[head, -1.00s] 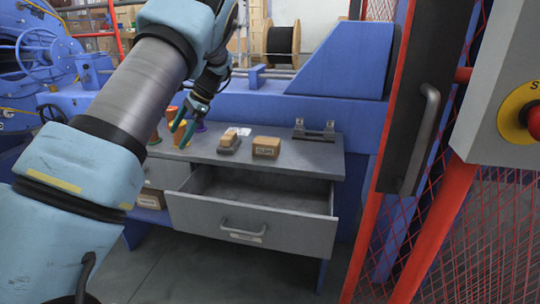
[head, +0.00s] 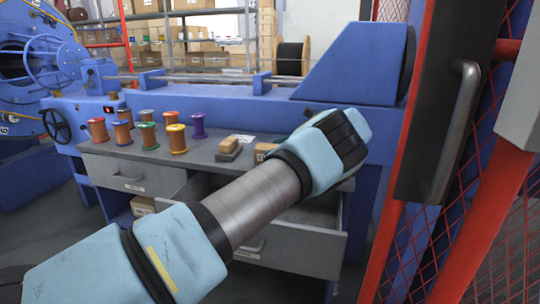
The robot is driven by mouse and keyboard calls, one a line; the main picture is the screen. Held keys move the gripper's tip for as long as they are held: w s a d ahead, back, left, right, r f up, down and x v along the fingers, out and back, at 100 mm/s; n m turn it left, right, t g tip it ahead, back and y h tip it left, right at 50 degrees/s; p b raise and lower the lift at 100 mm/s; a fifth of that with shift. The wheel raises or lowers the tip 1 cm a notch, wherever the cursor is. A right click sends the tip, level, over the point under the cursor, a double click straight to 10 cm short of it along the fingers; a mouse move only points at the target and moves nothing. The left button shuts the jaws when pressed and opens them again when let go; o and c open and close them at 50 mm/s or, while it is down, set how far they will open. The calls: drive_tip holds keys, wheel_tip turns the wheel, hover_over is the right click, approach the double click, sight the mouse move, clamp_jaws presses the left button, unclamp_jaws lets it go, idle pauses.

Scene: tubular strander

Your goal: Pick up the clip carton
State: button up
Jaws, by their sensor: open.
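A small brown carton (head: 262,152), which looks like the clip carton, sits on the grey bench top (head: 200,160). Its right part is hidden behind my arm, and its label cannot be read in the current view. My forearm and wrist reach across the picture from lower left to the right end of the bench. My gripper is hidden behind my wrist, so its jaws and their distance from the carton do not show.
Several coloured spools (head: 177,138) stand on the bench's left half. A small block with a brown top (head: 229,147) sits left of the carton. The drawer (head: 300,250) below is pulled open, partly covered by my arm. A red mesh guard (head: 440,215) stands at right.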

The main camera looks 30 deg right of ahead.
sight(260, 148)
drive_tip(key=x, duration=0.5)
drive_tip(key=shift+w+a, duration=0.2)
drive_tip(key=shift+a, duration=0.15)
drive_tip(key=c, duration=1.5)
drive_tip(key=shift+c, duration=0.3)
drive_tip(key=shift+r, duration=0.1)
